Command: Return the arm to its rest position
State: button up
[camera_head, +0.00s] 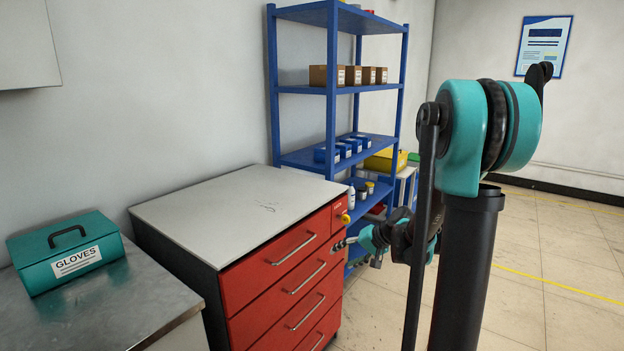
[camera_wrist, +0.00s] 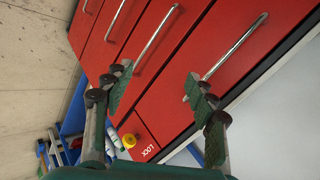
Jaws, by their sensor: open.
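My arm stands at the right of the head view, with its teal and black joint high up. My gripper (camera_head: 346,243) is small and partly hidden behind my arm there, beside the right front edge of the red drawer cabinet (camera_head: 283,262). In the wrist view my gripper (camera_wrist: 160,78) is open, its two green-padded fingers apart with nothing between them. Behind the fingers are the red drawer fronts (camera_wrist: 175,75) with metal handles. I cannot tell whether a finger touches a handle. The drawers look shut.
A teal gloves box (camera_head: 67,252) sits on a metal bench (camera_head: 120,300) at the left. The cabinet's grey top (camera_head: 240,205) is clear. A blue shelf rack (camera_head: 331,100) with boxes and bottles stands behind. The floor (camera_head: 560,262) at the right is open.

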jog(key=s+d+f+n+h, duration=0.1)
jog(key=s+d+f+h, duration=0.1)
jog(key=s, duration=1)
jog(key=s+d+f+n+g+h, duration=0.1)
jog(key=s+d+f+h, duration=0.2)
jog(key=s, duration=0.9)
jog(key=d+h, duration=0.2)
jog(key=d, duration=0.1)
jog(key=shift+s+n, duration=0.3)
jog(key=shift+d, duration=0.1)
